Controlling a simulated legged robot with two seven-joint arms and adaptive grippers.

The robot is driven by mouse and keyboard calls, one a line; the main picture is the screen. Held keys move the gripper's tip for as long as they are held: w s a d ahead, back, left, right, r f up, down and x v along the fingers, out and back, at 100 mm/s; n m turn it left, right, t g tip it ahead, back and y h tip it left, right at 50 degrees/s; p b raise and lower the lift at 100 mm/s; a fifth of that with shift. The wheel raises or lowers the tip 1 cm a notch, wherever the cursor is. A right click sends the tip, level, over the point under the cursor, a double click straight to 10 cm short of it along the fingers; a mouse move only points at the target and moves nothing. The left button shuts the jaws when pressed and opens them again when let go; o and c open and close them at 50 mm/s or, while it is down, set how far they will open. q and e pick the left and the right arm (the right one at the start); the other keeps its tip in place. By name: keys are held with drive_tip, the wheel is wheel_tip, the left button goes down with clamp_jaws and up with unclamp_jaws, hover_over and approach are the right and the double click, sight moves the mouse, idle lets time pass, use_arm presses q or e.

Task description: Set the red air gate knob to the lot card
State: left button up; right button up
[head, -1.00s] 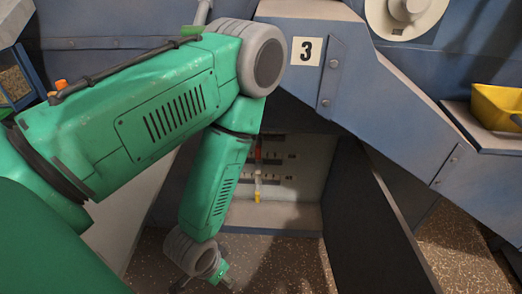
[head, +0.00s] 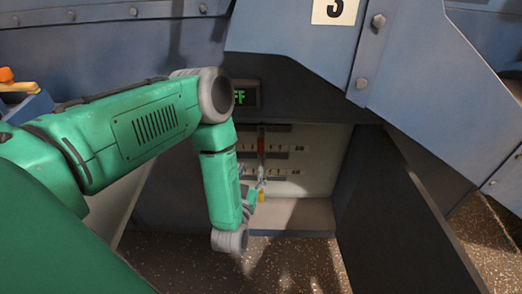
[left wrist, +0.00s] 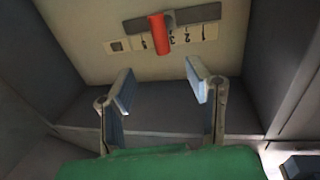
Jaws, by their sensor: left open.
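The red knob (head: 261,146) is on the upper numbered scale inside the open compartment. In the left wrist view the red knob (left wrist: 159,35) stands out from a slot above a white scale strip (left wrist: 190,37), whose numbers look upside down; the knob hides part of the strip, by the 3. My left gripper (left wrist: 159,82) is open and empty, its two fingers apart and pointing at the panel, short of the knob and not touching it. In the head view the left gripper (head: 256,190) is small and partly hidden by my forearm. I cannot identify a lot card.
A yellow knob (head: 261,196) is on a lower scale, close to my gripper. A display with green letters (head: 244,96) is above the opening. A dark door panel (head: 395,215) bounds the right side. Speckled floor lies below.

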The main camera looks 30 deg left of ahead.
sight(259, 148)
use_arm(q)
drive_tip(key=b+x, duration=0.1)
drive_tip(key=x, duration=0.2)
drive_tip(key=b+x, duration=0.1)
drive_tip(key=x, duration=0.3)
drive_tip(key=b+x, duration=0.1)
drive_tip(key=x, duration=0.3)
drive_tip(key=shift+s+a+f, duration=0.15)
drive_tip(key=shift+a+f, duration=0.1)
drive_tip(key=shift+w+r, duration=0.15)
drive_tip(key=shift+w, duration=0.35)
drive_tip(key=shift+a, duration=0.15)
clamp_jaws()
